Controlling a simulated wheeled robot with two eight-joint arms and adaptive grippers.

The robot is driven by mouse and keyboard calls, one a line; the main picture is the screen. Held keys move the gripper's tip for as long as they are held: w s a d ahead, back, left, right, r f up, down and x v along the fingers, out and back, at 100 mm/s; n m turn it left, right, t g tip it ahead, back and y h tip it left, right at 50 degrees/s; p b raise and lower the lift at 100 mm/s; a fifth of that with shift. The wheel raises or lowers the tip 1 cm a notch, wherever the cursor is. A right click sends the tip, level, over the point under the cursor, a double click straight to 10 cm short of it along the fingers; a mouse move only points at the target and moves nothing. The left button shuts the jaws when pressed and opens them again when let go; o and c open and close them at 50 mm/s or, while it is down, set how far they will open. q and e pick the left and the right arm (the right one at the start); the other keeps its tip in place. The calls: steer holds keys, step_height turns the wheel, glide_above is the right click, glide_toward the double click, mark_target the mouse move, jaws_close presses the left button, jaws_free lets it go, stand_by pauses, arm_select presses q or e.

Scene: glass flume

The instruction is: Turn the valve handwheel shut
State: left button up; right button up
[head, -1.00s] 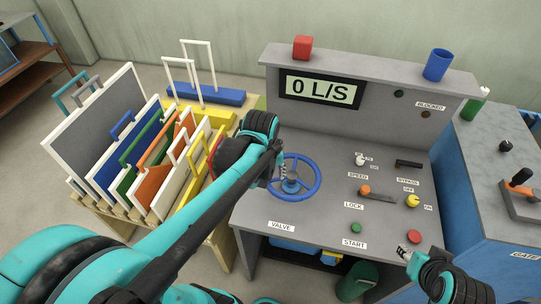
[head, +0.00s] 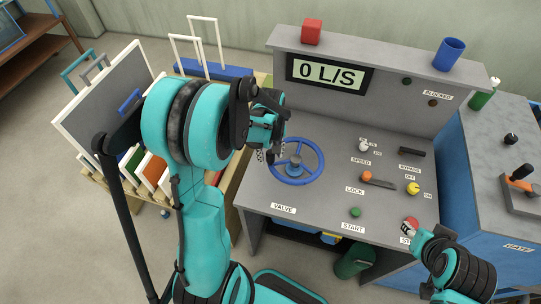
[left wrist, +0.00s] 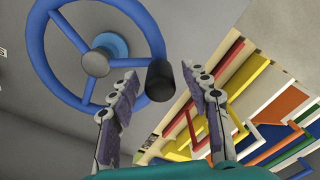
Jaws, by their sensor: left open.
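The blue valve handwheel (head: 295,169) lies on the grey console top, above the VALVE label. It also shows at the upper left of the left wrist view (left wrist: 98,62), with a dark knob (left wrist: 160,80) on its rim. My left gripper (head: 265,156) is open at the wheel's left side. In the left wrist view its fingers (left wrist: 161,100) stand apart, with the knob ahead of and between their tips; I cannot tell whether they touch it. My right gripper (head: 408,232) is by the red button (head: 411,222); its jaws are too small to read.
The display (head: 327,74) reads 0 L/S. An orange-knobbed lever (head: 367,176), yellow knob (head: 413,188) and green button (head: 355,212) stand right of the wheel. A rack of coloured panels (head: 105,105) is at left, partly behind my left arm.

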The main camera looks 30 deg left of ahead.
arm_select(q)
steer(key=shift+f, duration=0.2)
jaws_close()
steer(key=shift+s+d, duration=0.1)
